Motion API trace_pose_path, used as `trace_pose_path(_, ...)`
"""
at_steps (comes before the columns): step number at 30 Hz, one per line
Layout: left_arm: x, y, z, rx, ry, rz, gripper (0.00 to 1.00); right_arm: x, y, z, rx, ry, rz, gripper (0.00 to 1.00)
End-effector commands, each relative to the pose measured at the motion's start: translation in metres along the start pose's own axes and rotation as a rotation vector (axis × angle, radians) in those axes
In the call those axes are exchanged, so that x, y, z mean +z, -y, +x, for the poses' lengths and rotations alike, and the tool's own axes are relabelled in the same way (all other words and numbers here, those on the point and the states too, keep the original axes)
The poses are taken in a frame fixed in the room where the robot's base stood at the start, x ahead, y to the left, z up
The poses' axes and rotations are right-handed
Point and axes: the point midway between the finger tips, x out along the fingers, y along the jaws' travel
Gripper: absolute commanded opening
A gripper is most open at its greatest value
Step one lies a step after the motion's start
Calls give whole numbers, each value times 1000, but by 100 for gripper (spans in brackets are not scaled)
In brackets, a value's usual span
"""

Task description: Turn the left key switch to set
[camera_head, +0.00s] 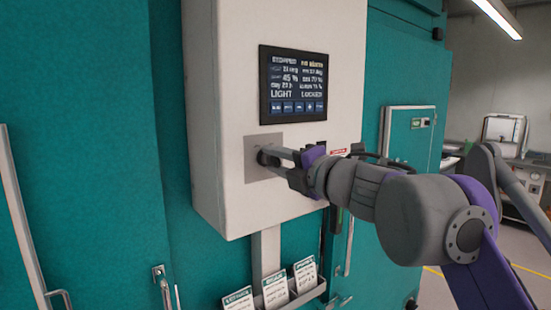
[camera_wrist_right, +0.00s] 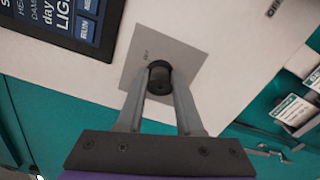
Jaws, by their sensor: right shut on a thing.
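The left key switch (camera_wrist_right: 160,78) is a dark round knob on a grey square plate (camera_wrist_right: 190,60) on the front of the white control box (camera_head: 225,110). My right gripper (camera_wrist_right: 160,85) is shut on the key switch, with one finger on each side of it. In the head view my right gripper (camera_head: 268,156) reaches the plate from the right, and its fingers mostly hide the switch. Small lettering shows on the plate above the switch but is too blurred to read fully. My left gripper is not in view.
A dark display screen (camera_head: 293,85) sits above the plate. A rack with several printed cards (camera_head: 275,290) hangs below the box. Teal chamber doors with a long handle (camera_head: 22,230) stand at the left. Another panel (camera_head: 408,135) is behind my right arm.

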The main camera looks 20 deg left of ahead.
Motion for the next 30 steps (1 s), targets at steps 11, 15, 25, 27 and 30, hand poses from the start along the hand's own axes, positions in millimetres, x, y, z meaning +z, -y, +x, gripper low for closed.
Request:
trace_pose_path(11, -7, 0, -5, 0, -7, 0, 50, 0, 0, 0, 1, 1, 353, 0)
trace_pose_path(15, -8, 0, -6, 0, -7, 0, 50, 0, 0, 0, 1, 1, 479, 0)
trace_pose_path(25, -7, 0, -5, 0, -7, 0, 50, 0, 1, 0, 0, 1, 713, 0)
trace_pose_path(27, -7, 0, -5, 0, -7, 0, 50, 0, 1, 0, 0, 1, 747, 0)
trace_pose_path(30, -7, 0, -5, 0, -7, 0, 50, 0, 1, 0, 0, 1, 783, 0)
